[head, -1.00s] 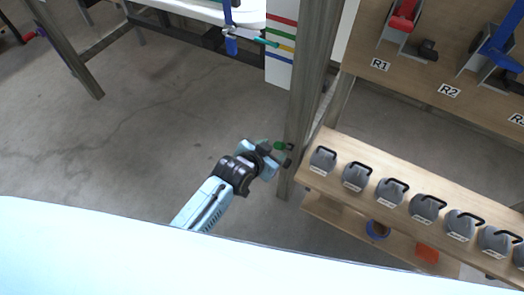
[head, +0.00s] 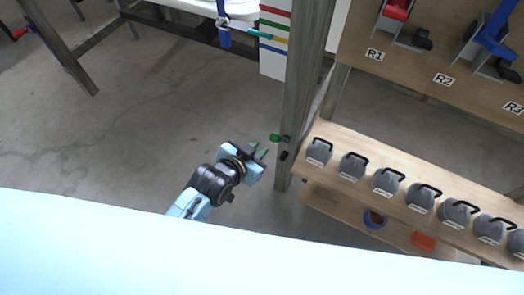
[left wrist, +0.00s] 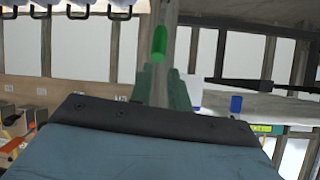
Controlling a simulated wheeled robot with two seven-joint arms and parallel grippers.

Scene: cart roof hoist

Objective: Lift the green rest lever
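The green rest lever (head: 275,137) is a short green grip sticking out from the side of the grey wooden post (head: 304,90). In the left wrist view the green grip (left wrist: 159,43) stands just beyond the fingertips, near the middle. My left gripper (head: 260,150) is just left of and below the lever in the head view, apart from it. Its two greenish fingers show a gap with nothing held between them. The fingers also show in the left wrist view (left wrist: 165,82). My right gripper is in neither view.
A dark fitting (head: 284,155) sits on the post below the lever. A shelf with several grey handled weights (head: 388,181) is right of the post. A board with labelled red and blue devices (head: 397,10) is above. Bare floor (head: 130,130) lies to the left.

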